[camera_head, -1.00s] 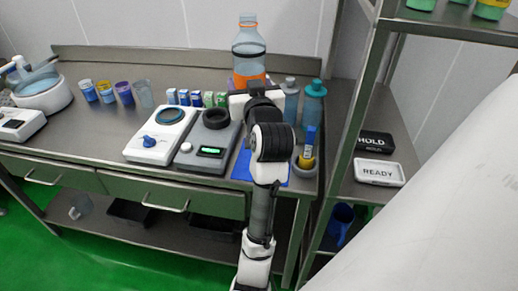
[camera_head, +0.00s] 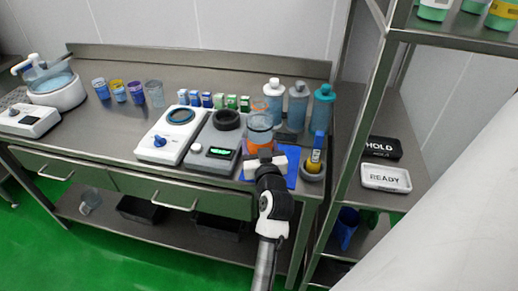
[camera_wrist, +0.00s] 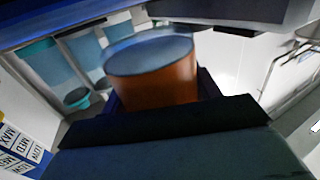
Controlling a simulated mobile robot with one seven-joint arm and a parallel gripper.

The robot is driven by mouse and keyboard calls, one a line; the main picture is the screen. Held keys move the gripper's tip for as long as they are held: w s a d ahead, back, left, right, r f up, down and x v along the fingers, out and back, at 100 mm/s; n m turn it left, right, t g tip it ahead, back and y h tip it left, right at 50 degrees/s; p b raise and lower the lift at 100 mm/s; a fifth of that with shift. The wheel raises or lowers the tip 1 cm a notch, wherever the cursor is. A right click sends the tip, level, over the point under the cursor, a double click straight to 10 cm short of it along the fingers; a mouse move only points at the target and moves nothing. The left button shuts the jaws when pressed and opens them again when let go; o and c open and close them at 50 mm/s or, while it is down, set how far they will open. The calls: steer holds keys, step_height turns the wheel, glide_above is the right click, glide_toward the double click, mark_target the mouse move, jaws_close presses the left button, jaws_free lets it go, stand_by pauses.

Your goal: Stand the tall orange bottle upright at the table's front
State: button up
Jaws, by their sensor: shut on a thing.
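The tall orange bottle (camera_head: 258,137) is clear above with an orange lower part. It is at the table's front right, over the blue mat (camera_head: 291,181), and looks roughly upright. My gripper (camera_head: 264,158) is shut on it from the front side. In the wrist view the bottle's orange part (camera_wrist: 152,82) shows between the dark fingers, with a blue-grey round face above it. The bottle's base is hidden behind my gripper, so I cannot tell whether it touches the mat.
Several bottles, one with a teal cap (camera_head: 322,112), stand close behind on the right. A grey scale (camera_head: 211,152) is at left, small cartons (camera_head: 219,101) behind. The steel table (camera_head: 115,132) has free room further left.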

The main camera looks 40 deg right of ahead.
steer(key=shift+f, duration=1)
steer(key=shift+f, duration=0.15)
steer(key=o, duration=1)
